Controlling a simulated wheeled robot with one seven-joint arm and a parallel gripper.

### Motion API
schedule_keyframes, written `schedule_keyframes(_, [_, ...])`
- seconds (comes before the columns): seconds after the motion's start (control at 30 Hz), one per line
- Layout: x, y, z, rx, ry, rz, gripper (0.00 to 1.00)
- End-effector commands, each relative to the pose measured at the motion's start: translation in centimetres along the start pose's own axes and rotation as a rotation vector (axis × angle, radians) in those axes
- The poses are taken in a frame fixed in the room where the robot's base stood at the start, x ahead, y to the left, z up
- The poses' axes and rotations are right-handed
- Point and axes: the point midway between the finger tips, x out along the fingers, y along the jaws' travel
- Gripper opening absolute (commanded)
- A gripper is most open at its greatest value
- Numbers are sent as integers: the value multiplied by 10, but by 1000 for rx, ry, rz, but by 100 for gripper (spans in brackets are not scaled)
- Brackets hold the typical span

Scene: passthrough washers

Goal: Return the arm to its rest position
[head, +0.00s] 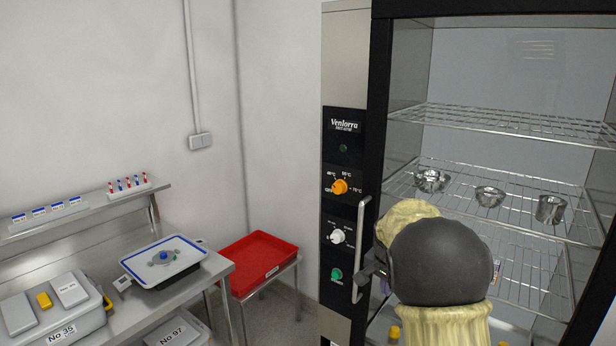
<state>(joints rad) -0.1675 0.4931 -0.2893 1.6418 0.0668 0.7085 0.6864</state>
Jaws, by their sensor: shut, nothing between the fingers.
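My arm (440,262) rises from the bottom right in the head view, with cream sleeves and a dark grey round joint. It stands in front of the cabinet and covers part of its lower inside. My gripper (376,274) shows only in part as a small dark piece left of the joint, close to the cabinet's upright metal handle (361,250). It looks shut and holds nothing that I can see. Whether it touches the handle cannot be told.
The tall cabinet (345,190) has wire shelves (510,124) with several small metal bowls (490,196). At left stand a steel bench (215,268), a tray-like device (163,260) and a grey box (60,318). A red tray (258,262) sits on a low stand between bench and cabinet.

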Motion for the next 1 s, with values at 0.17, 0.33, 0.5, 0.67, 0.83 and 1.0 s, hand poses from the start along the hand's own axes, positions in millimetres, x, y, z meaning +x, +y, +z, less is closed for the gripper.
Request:
schedule_keyframes(0.17, [-8, 40, 49, -166, -48, -21, 0])
schedule_keyframes(0.33, [-15, 77, 99, -342, -80, -41, 0])
schedule_keyframes(0.5, [-23, 116, 153, -529, -101, -61, 0])
schedule_keyframes(0.67, [-28, 152, 200, -696, -113, -73, 0])
schedule_keyframes(0.83, [-30, 168, 223, -781, -116, -77, 0])
schedule_keyframes(1.0, [-30, 169, 224, -787, -117, -77, 0])
